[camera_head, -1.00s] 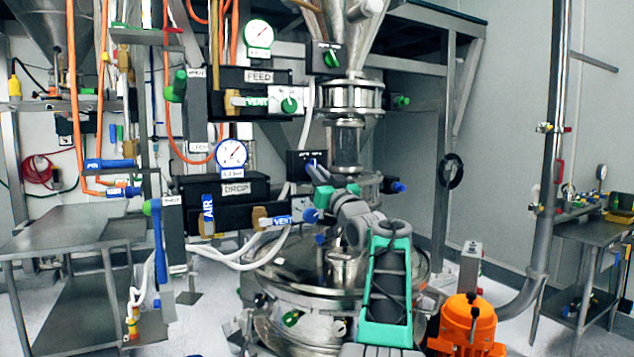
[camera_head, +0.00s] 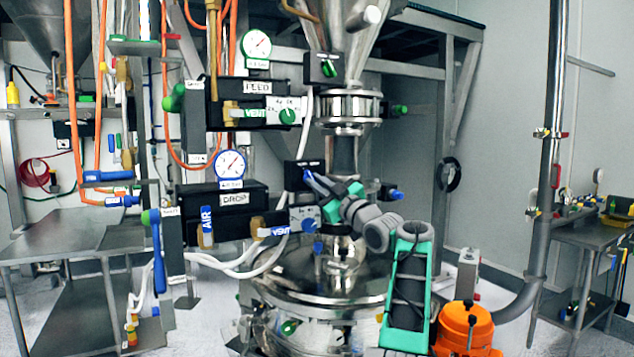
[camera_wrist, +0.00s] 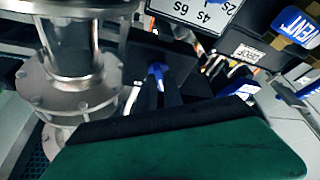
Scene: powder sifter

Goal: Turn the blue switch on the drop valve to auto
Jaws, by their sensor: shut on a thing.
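The blue switch (camera_wrist: 157,70) sits on the face of a small black switch box (camera_head: 300,177) beside the metal valve column. My gripper (camera_head: 313,182) reaches up to this box from the lower right, tilted. In the wrist view, the two dark fingers of my gripper (camera_wrist: 160,92) are closed around the blue switch, with its blue tip showing between them. The fingers cover most of the switch, so its exact angle cannot be told. The small white lettering on top of the box is too blurred to read.
The DROP panel (camera_head: 222,205) with its gauge (camera_head: 230,165) and blue VENT handle (camera_head: 273,231) is left of my gripper. The metal column (camera_head: 343,155) stands close behind. A steel vessel (camera_head: 320,275) lies below. An orange motor (camera_head: 465,328) stands lower right.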

